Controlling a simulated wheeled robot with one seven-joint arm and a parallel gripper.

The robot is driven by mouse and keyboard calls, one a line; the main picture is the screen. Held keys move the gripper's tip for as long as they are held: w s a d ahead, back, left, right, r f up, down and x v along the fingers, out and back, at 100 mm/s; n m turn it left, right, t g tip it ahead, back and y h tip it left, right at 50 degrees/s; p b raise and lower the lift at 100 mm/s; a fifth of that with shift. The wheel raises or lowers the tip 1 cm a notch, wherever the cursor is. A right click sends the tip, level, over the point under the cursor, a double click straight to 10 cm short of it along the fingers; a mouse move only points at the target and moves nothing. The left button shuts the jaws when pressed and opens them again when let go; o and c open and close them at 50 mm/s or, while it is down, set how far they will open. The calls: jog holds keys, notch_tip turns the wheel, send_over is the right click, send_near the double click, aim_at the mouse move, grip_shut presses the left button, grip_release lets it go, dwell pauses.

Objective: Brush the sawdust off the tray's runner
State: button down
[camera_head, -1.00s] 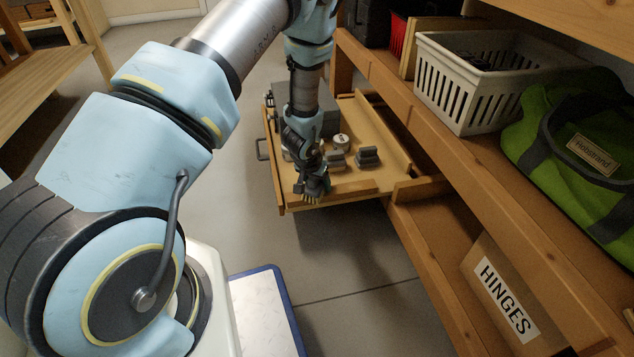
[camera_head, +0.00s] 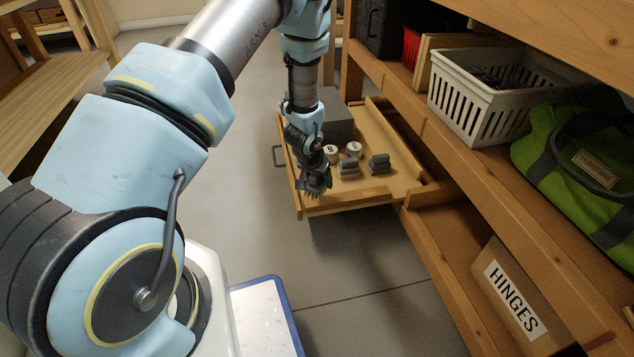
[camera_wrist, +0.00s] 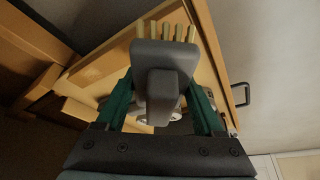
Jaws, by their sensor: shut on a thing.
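My gripper (camera_head: 314,172) is shut on a grey brush (camera_wrist: 165,55) with pale bristles, which stands between the two green fingers in the wrist view. In the head view the brush (camera_head: 316,188) is at the near left part of the wooden pull-out tray (camera_head: 350,205), close to its front edge. I cannot tell whether the bristles touch the wood. The tray also shows behind the brush in the wrist view (camera_wrist: 110,58). The runner cannot be told apart with certainty, and no sawdust can be made out.
Grey blocks (camera_head: 379,163), white-topped round pieces (camera_head: 354,149) and a grey box (camera_head: 338,122) stand on the tray. A metal handle (camera_head: 279,156) is on its left side. The bench at right holds a white basket (camera_head: 500,90) and green bag (camera_head: 575,155).

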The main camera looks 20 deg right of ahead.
jog(key=shift+r+p, duration=1)
jog(key=shift+r, duration=0.6)
